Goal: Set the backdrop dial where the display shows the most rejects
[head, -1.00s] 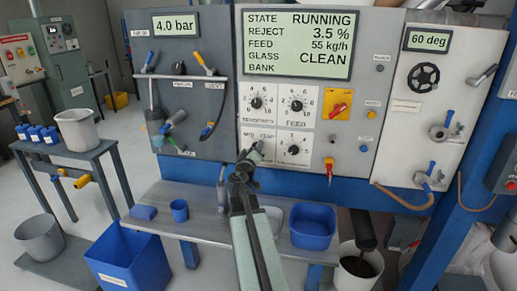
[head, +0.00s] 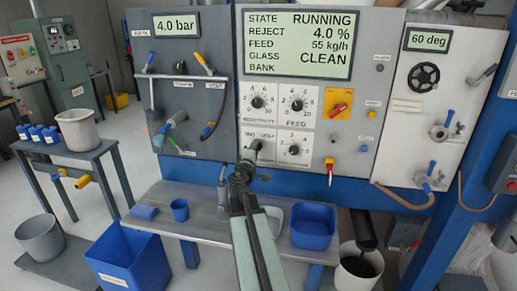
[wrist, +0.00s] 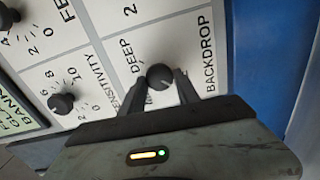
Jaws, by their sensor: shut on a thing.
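The display (head: 298,45) on the upper panel reads STATE RUNNING, REJECT 4.0 %, FEED 55 kg/h, GLASS CLEAN; the BANK line shows no value. The backdrop dial (wrist: 160,77) is a round dark knob on a white plate, with the words DEEP and BACKDROP beside it in the wrist view. My gripper (wrist: 158,90) is shut on this dial, one finger on each side. In the head view my gripper (head: 252,151) covers most of the dial's plate at the lower left of the dial group. The dial's pointer is hard to make out.
The sensitivity dial (head: 257,102) and feed dial (head: 298,105) sit just above, and another dial (head: 293,149) sits right beside it. A red switch on a yellow plate (head: 338,105) is further right. A bench (head: 225,215) with blue tubs lies below.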

